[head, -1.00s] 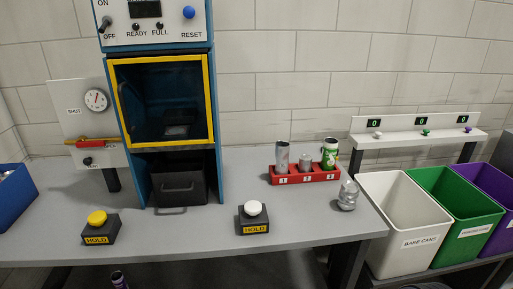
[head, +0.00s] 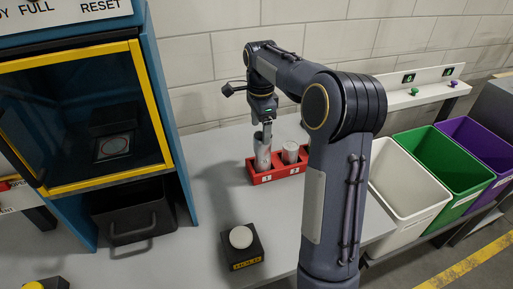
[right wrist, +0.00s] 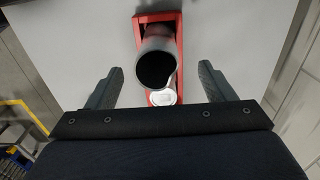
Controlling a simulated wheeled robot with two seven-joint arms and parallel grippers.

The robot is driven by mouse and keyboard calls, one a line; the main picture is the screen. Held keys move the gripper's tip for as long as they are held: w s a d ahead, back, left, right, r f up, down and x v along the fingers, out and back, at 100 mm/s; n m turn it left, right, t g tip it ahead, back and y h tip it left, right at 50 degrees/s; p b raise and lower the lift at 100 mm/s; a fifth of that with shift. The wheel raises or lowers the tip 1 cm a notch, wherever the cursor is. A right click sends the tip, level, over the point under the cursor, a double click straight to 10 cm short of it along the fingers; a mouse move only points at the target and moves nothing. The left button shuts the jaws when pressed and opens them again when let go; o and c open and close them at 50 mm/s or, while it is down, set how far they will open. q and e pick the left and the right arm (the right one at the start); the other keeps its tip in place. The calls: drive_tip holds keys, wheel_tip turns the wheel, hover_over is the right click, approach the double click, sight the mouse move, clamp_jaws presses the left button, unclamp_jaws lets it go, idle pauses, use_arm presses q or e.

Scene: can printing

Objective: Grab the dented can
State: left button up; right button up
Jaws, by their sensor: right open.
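A tall grey open-topped can (head: 262,159) stands in slot 1 of the red rack (head: 262,178). My right gripper (head: 266,134) is right above it, pointing down. In the right wrist view my right gripper (right wrist: 158,88) has its two fingers wide apart, with the can's dark open mouth (right wrist: 156,69) between them and no finger visibly touching it. The can's rim looks uneven on its right side. A shorter silver can (head: 290,151) stands in slot 2. My right arm hides slot 3 and the area where a loose crumpled silver can lay. My left gripper is not in view.
The blue and yellow machine (head: 90,120) with a dark drawer is at left. White (head: 408,190), green (head: 440,165) and purple bins stand at right. The tabletop between machine and rack is clear.

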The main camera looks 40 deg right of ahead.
sight(263, 147)
drive_tip(key=shift+s+f, duration=0.25)
drive_tip(key=shift+f, duration=0.7)
drive_tip(key=f, duration=0.4)
drive_tip(key=f+p, duration=0.1)
drive_tip(key=f, duration=0.1)
drive_tip(key=shift+d+f, duration=0.15)
drive_tip(key=shift+d, duration=0.1)
drive_tip(key=c, duration=1)
drive_tip(key=shift+c, duration=0.2)
